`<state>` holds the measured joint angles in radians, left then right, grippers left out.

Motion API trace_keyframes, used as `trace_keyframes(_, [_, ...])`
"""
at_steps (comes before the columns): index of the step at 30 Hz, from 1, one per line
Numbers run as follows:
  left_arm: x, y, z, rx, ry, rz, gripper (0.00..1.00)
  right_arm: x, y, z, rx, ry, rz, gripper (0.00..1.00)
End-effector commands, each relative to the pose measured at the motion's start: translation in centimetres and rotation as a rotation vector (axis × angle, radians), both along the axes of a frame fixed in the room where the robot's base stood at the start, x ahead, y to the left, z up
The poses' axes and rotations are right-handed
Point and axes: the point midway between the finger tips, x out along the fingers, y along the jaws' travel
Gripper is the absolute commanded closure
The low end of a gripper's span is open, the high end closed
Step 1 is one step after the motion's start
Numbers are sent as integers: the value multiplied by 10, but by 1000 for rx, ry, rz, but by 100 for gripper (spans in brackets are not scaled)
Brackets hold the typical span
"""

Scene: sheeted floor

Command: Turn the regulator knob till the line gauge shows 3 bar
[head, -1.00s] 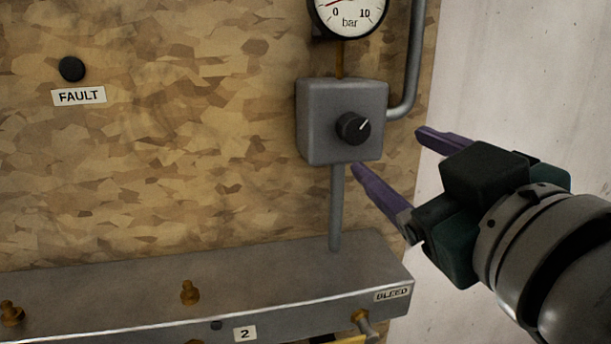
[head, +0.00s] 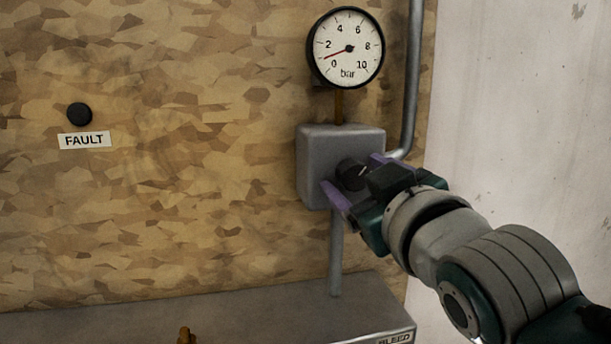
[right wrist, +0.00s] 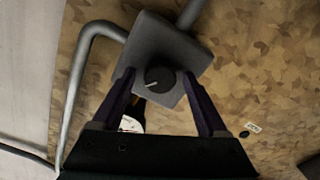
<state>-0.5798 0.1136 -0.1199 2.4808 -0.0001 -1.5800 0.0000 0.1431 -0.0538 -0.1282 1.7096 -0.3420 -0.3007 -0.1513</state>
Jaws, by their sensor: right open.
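The regulator knob (head: 350,174) is a dark round knob with a pale pointer line, on the front of a grey box (head: 314,150). It also shows in the right wrist view (right wrist: 159,80). My right gripper (head: 352,171) is open, its purple fingers on either side of the knob; the right wrist view shows gaps between them and the knob (right wrist: 158,76). The line gauge (head: 347,28) is above the box, its red needle between 0 and 2, near 1 bar. Part of the gauge shows in the right wrist view (right wrist: 131,125). My left gripper is out of view.
A grey pipe (head: 411,90) bends into the box's right side. Below is a metal ledge (head: 230,318) with a BLEED label (head: 396,338) and a brass fitting (head: 187,336). A black FAULT button (head: 79,114) is on the board at left.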

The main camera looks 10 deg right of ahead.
Motion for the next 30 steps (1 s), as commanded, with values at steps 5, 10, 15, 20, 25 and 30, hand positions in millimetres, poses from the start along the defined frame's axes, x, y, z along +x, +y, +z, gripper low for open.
trace_keyframes(5, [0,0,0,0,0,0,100,0,0,0,0,0,0,32])
trace_keyframes(10, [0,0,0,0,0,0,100,0,0,0,0,0,0,51])
trace_keyframes(15, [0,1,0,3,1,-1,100,0,0,0,0,0,0,70])
trace_keyframes(20, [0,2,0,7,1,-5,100,0,0,0,0,0,0,88])
trace_keyframes(25, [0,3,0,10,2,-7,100,0,0,0,0,0,0,100])
trace_keyframes(30, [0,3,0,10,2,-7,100,0,0,0,5,1,1,100])
